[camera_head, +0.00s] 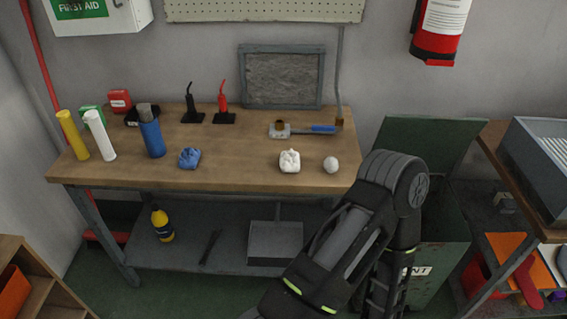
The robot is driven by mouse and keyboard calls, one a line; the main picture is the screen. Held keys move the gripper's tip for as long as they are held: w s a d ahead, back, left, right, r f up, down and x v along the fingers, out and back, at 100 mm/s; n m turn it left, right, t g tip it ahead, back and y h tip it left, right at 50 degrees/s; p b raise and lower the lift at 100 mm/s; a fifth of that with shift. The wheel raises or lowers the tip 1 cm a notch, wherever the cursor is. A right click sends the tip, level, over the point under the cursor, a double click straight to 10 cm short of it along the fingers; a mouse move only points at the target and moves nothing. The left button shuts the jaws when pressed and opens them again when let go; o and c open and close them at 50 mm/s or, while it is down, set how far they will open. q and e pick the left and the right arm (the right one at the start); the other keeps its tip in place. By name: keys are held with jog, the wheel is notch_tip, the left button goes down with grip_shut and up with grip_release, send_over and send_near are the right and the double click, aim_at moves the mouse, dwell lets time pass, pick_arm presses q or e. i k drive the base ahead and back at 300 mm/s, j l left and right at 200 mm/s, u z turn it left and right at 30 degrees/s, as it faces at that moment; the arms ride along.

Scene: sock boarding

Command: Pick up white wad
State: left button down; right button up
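A crumpled white wad (289,161) lies on the wooden workbench (235,175), near its front edge and right of the middle. A smooth pale ball (331,164) sits just to its right, apart from it. A crumpled blue wad (189,157) lies further left on the bench. My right arm, dark and bent, rises in front of the bench's right end, with its bend close to the right front corner. Its gripper does not show. My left arm and gripper are not in view. Nothing touches the white wad from above.
A yellow tube (73,135), a white tube (100,135) and a blue cylinder (151,137) stand at the bench's left. A hammer (305,129) lies behind the white wad. A framed grey panel (282,77) stands at the back. A green bin (437,235) is right of the bench.

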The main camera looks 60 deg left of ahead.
aim_at(331, 164)
jog(key=u, duration=1.75)
